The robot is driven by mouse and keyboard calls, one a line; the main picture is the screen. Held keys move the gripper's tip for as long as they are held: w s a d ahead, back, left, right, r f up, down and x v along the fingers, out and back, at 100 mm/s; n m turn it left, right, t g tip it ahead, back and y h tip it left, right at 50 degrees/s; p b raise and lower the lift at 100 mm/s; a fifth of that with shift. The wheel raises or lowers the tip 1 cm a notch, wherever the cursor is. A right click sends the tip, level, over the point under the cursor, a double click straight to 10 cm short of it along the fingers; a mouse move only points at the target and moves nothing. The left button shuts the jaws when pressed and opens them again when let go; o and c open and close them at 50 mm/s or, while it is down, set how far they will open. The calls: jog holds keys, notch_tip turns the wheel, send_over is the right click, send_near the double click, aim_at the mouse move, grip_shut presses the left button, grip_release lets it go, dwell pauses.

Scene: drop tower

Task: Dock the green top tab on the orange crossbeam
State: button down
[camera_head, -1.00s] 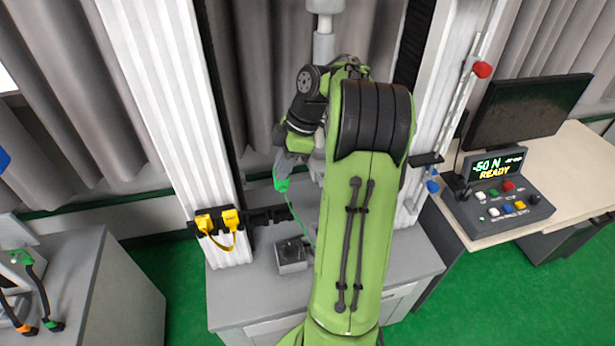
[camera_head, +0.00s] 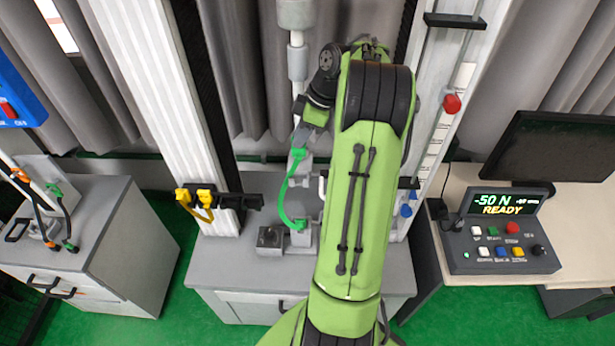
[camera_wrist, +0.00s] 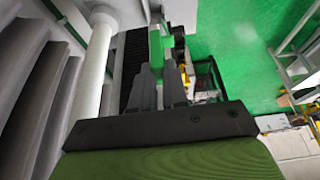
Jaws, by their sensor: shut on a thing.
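The green top tab (camera_head: 298,153) is at the upper end of a green strap (camera_head: 284,190) that curves down to a green lower end (camera_head: 298,225) on a small grey block on the bench. My gripper (camera_head: 300,146) is shut on the top tab and holds it above the bench, between the two white columns. In the wrist view the green tab (camera_wrist: 156,48) shows between my two grey fingers (camera_wrist: 160,85). No orange crossbeam can be made out; a dark crossbeam (camera_head: 248,201) reaches out from the left column, and my arm hides what lies to its right.
Yellow clips with a strap (camera_head: 205,198) sit on the left column's black bracket. A grey block (camera_head: 270,238) stands on the bench (camera_head: 225,275). A light vertical rod (camera_head: 297,60) hangs above my gripper. The control box (camera_head: 505,235) reads "-50 N READY".

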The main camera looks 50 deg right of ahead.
notch_tip(320, 180, down, 10)
jog(key=shift+w+f+b, duration=0.15)
jog(key=shift+f+b, duration=0.1)
jog(key=shift+b, duration=0.55)
jog(key=c, duration=1.1)
grip_release()
jog(key=shift+c, duration=0.2)
jog(key=shift+r, duration=0.1)
